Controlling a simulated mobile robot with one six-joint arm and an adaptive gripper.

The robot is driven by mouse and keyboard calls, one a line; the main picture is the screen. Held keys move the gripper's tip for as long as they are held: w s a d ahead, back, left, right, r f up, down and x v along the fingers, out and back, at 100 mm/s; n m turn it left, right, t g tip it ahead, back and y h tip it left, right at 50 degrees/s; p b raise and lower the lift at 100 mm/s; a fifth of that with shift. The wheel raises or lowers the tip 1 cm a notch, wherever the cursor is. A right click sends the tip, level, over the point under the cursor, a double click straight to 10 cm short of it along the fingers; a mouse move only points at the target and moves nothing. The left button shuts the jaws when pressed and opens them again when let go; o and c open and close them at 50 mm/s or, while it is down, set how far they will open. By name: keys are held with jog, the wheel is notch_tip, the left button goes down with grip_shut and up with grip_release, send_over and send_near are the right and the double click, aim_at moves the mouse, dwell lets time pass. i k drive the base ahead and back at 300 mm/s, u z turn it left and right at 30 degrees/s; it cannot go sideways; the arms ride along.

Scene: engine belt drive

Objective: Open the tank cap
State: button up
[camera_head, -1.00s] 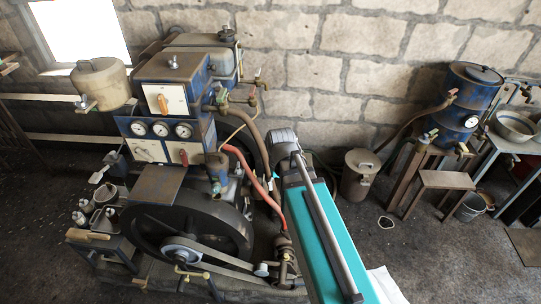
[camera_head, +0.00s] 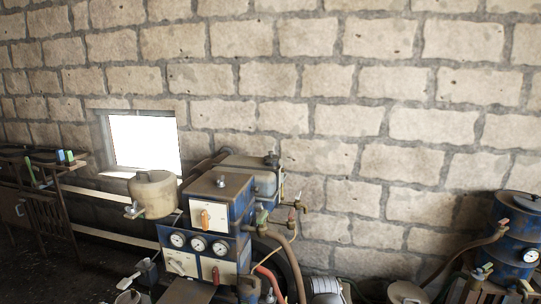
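A blue-grey tank (camera_head: 245,173) sits at the top back of the engine, against the stone wall. A small dark cap (camera_head: 271,158) stands on its top and looks seated. A larger blue drum (camera_head: 514,236) stands at the right edge, partly cut off, with a lid (camera_head: 527,200) on top. I cannot tell from the picture which tank the task means. My gripper is not in view; only a grey ribbed part, probably of my arm, shows at the bottom.
The engine's blue box with dials (camera_head: 199,244) and a beige round canister (camera_head: 153,194) stand left of the tank. Pipes and a valve (camera_head: 298,206) stick out on its right. A lidded can (camera_head: 407,292) is at the bottom. The wall above is bare.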

aim_at(272, 158)
jog(key=u, duration=1.1)
jog(key=i, duration=0.55)
jog(key=z, duration=1.65)
